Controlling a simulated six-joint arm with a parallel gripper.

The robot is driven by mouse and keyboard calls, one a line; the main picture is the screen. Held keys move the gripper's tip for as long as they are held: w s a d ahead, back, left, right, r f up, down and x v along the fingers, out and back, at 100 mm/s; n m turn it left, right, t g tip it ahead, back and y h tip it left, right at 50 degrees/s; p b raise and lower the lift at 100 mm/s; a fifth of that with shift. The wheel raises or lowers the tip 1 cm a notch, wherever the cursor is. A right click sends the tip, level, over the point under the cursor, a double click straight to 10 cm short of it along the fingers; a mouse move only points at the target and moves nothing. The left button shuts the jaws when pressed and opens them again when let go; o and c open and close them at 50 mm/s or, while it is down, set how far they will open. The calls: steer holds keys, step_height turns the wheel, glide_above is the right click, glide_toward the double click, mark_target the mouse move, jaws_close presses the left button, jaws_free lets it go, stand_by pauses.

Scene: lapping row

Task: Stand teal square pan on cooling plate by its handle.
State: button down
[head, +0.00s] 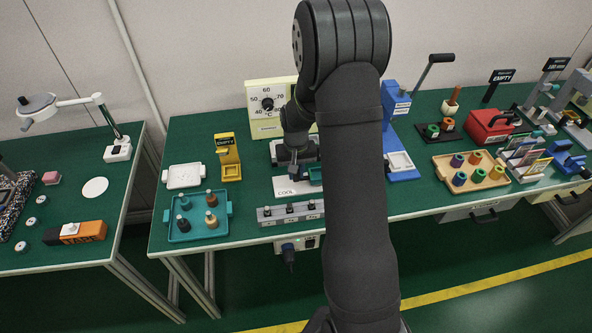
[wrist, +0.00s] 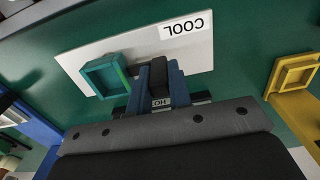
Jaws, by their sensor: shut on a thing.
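The teal square pan (wrist: 107,77) is an open square with a short handle on its right side in the wrist view. In the head view the pan (head: 315,175) is partly hidden by my arm. My gripper (wrist: 159,72) is shut on the handle; in the head view my gripper (head: 294,172) points down. The cooling plate (wrist: 138,45) is a flat white rectangle labelled COOL, and it also shows in the head view (head: 287,188). The pan overlaps the plate's lower left part in the wrist view. I cannot tell whether it touches the plate.
A grey rack with dark knobs (head: 290,213) stands in front of the plate. A yellow EMPTY stand (head: 230,160) and a teal tray of pegs (head: 183,232) are left. A dial box (head: 267,107) is behind. A blue lever press (head: 398,110) stands right.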

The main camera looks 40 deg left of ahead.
steer(key=shift+f, duration=0.55)
steer(key=c, duration=1.3)
jaws_free()
steer(key=shift+o, duration=0.2)
step_height(320, 180, up, 17)
steer(key=shift+r, duration=0.15)
step_height(320, 180, down, 18)
steer(key=shift+r, duration=0.4)
steer(key=shift+r, duration=0.1)
